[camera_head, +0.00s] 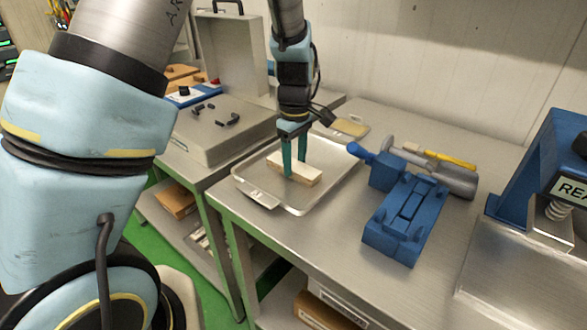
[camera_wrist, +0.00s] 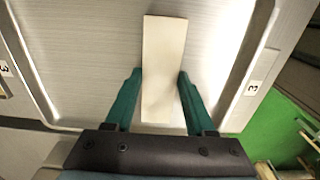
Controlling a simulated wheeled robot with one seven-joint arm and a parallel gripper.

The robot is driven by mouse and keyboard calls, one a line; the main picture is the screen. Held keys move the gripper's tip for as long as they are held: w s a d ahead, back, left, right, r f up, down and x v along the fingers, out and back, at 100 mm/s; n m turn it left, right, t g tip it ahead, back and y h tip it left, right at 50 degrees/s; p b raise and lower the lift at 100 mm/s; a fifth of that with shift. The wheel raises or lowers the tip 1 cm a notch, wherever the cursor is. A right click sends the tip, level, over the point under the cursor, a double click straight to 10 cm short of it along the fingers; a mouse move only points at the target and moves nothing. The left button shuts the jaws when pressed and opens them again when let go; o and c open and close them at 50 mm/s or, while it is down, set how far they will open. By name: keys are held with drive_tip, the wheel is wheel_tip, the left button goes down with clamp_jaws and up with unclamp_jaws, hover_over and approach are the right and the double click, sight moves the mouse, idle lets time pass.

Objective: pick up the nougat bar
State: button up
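The nougat bar is a pale cream, rectangular block (camera_head: 309,175) lying on a metal tray (camera_head: 261,195) on the workbench. In the wrist view the bar (camera_wrist: 162,62) runs lengthwise away from me, and its near end lies between my fingers. My gripper (camera_head: 294,174) points down over the tray with its green fingers around the bar. The tray's rim (camera_wrist: 258,70) surrounds the bar.
A blue vise (camera_head: 405,220) stands on the bench right of the tray. A brush (camera_head: 348,127) lies behind the tray, and a yellow-handled tool (camera_head: 450,158) lies behind the vise. A blue press (camera_head: 540,170) is at the far right. An open grey case (camera_head: 220,130) is at the left.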

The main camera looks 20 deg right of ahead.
clamp_jaws()
idle(0.3)
